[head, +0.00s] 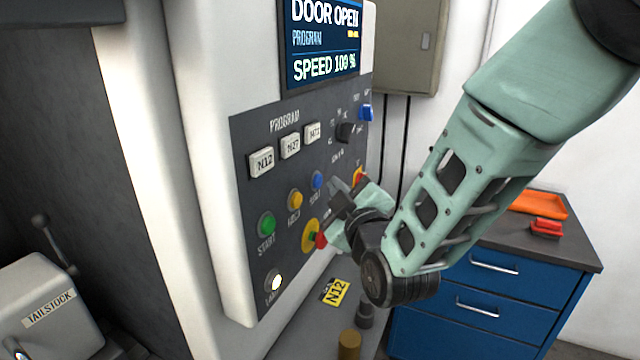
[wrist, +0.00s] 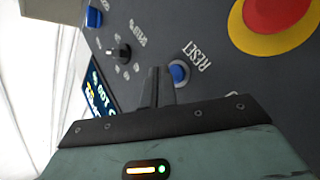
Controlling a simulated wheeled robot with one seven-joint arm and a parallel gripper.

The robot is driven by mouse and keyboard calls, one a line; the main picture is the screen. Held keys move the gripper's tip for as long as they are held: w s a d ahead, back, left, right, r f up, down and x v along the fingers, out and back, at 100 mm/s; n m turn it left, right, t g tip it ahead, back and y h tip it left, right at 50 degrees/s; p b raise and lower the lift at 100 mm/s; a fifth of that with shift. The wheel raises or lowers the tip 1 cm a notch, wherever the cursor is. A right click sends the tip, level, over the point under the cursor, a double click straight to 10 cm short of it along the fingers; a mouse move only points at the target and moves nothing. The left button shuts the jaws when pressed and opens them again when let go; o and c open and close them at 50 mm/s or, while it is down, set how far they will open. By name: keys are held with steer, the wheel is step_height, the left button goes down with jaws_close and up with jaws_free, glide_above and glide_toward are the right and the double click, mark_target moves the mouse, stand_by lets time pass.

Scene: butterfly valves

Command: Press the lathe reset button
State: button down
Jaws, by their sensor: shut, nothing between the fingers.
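The blue reset button (head: 318,180) is on the dark control panel (head: 250,205) of the lathe, right of the yellow HOLD button. In the wrist view the blue button (wrist: 179,72) shows beside the word RESET. My gripper (head: 333,187) is shut and empty, its tips close to the right of the button in the head view. In the wrist view the shut fingertips (wrist: 161,72) appear just left of the button and partly overlap its edge. I cannot tell whether they touch the button or the panel.
The green START button (head: 267,224), yellow HOLD button (head: 295,199) and red emergency stop (head: 320,240) lie near my gripper. A black knob (head: 346,132) and blue switch (head: 365,112) are above. The screen (head: 324,40) reads DOOR OPEN. A blue drawer cabinet (head: 490,285) stands at right.

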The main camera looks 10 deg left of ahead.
steer(key=shift+d, duration=0.1)
steer(key=d, duration=0.1)
steer(key=s+d+b, duration=0.1)
steer(key=d, duration=0.2)
steer(key=shift+s+d+b, duration=0.3)
steer(key=shift+s+b, duration=0.05)
stand_by(1.5)
steer(key=s+d+f+m+g+h+b, duration=0.15)
steer(key=s+f+m+g, duration=0.25)
steer(key=s+f+g, duration=0.65)
steer(key=s+d+m+g+h, duration=0.1)
steer(key=s+d+g+h, duration=0.1)
steer(key=s+d, duration=0.3)
steer(key=s+d+m+g+h, duration=0.1)
steer(key=s+d+g+h, duration=0.2)
steer(key=s, duration=1)
steer(key=d+g, duration=0.1)
steer(key=d, duration=0.1)
steer(key=shift+s+d+m+g+b, duration=0.2)
steer(key=shift+d+m+g+b, duration=0.1)
steer(key=shift+m+g, duration=0.1)
